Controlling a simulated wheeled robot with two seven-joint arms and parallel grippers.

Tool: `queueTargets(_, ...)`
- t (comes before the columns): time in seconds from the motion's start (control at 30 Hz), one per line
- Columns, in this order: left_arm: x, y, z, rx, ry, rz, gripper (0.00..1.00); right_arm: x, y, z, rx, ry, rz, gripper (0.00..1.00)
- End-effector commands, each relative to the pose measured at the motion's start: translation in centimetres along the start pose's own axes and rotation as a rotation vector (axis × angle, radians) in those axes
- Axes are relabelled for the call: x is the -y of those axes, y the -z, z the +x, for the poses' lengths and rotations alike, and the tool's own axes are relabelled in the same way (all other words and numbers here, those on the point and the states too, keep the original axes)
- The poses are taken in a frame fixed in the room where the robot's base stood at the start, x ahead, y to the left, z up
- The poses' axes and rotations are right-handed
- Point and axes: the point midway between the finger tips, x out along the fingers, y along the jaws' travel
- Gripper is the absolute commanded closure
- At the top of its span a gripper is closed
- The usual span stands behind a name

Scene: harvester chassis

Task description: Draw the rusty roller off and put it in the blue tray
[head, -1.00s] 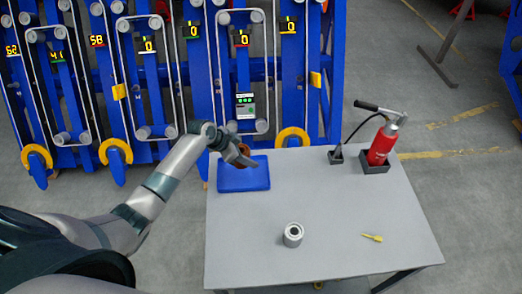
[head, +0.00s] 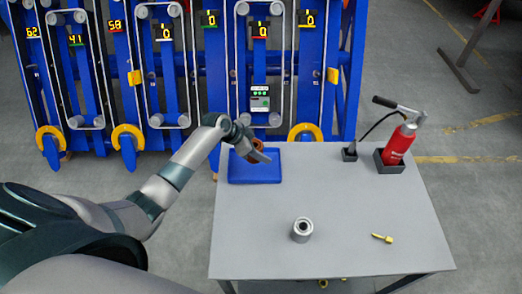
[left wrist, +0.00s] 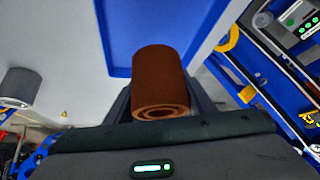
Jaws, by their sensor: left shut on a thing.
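My left gripper (head: 258,152) is over the back part of the blue tray (head: 240,178) at the table's back left. It is shut on the rusty roller (left wrist: 160,78), a brown hollow cylinder. In the left wrist view the roller sits between the fingers, its ringed open end toward the camera, with the tray (left wrist: 118,71) behind it. In the head view the gripper mostly hides the roller. I cannot tell whether the roller touches the tray.
A grey roller (head: 302,231) stands on the grey table (head: 345,210), with a yellow pin (head: 382,238) to its right. A red hand pump (head: 398,145) stands in a black holder at the back right. The blue chassis (head: 285,85) rises behind the tray.

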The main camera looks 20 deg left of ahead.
Motion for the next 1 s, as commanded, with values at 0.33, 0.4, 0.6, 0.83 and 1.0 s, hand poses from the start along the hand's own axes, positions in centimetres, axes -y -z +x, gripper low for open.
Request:
queueTargets(0.33, 0.1, -2.1, 3.0, -0.003, 0.001, 0.0, 1.0, 0.2, -0.3, 3.3, 0.0, 0.001, 0.001, 0.65)
queueTargets(0.4, 0.1, -2.4, 3.4, -0.003, 0.001, 0.0, 1.0, 0.2, -0.3, 3.6, 0.0, 0.001, 0.001, 0.65)
queueTargets(0.6, 0.1, -2.8, 3.9, -0.003, 0.002, 0.001, 1.0, 0.2, -0.3, 4.1, 0.0, 0.001, 0.001, 0.65)
queueTargets(0.83, 0.1, -2.8, 3.9, -0.003, 0.002, 0.001, 1.0, 0.1, -0.4, 4.1, -0.001, 0.001, 0.0, 0.65)
queueTargets(1.0, 0.1, -2.8, 3.9, -0.002, 0.002, 0.001, 0.39, 0.0, -0.4, 4.1, 0.0, 0.0, 0.0, 0.65)
